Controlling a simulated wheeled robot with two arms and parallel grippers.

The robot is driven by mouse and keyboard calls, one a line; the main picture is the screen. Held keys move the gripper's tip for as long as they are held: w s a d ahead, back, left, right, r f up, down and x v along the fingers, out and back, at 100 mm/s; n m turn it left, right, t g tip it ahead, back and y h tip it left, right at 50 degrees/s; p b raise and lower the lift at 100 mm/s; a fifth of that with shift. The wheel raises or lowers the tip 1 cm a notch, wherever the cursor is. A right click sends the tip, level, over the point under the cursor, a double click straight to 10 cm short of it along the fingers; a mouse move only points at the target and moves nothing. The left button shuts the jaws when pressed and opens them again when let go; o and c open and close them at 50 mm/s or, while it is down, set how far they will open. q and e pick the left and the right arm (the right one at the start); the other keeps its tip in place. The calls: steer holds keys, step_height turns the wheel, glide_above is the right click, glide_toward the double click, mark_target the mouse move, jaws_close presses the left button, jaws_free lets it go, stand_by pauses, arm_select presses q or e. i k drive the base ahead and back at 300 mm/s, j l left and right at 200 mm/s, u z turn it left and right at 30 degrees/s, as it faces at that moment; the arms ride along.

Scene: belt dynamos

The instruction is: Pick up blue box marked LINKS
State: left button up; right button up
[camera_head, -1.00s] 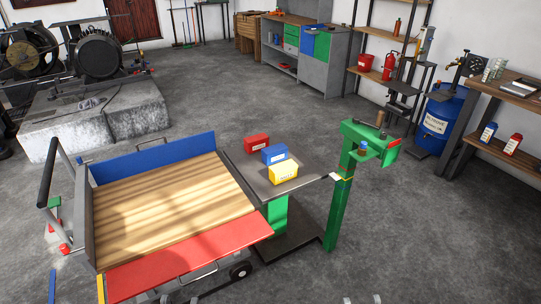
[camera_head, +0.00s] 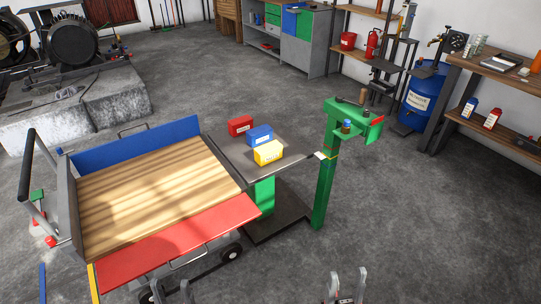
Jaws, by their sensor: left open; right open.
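The blue box (camera_head: 259,135) has a white label, too small to read. It stands on the small dark-topped table (camera_head: 225,150), between a red box (camera_head: 240,125) behind it to the left and a yellow box (camera_head: 268,153) in front. The yellow box hides part of its lower front. My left gripper (camera_head: 172,291) shows only its fingertips at the bottom edge, open, in front of the cart and well away from the boxes. My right gripper (camera_head: 348,285) is open and empty at the bottom edge, right of the table and far in front of it.
A cart (camera_head: 150,190) with a wooden bed, blue back board and red front board stands left of the table. A green post stand (camera_head: 326,185) rises at the table's right. Grey floor (camera_head: 430,230) is clear to the right. Shelves and a blue barrel (camera_head: 421,98) stand behind.

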mark_target(258, 136)
steer(key=i+u, duration=0.15)
steer(key=i, duration=0.9)
steer(key=i+l+u, duration=0.1)
steer(key=i, duration=0.95)
steer(key=l, duration=0.1)
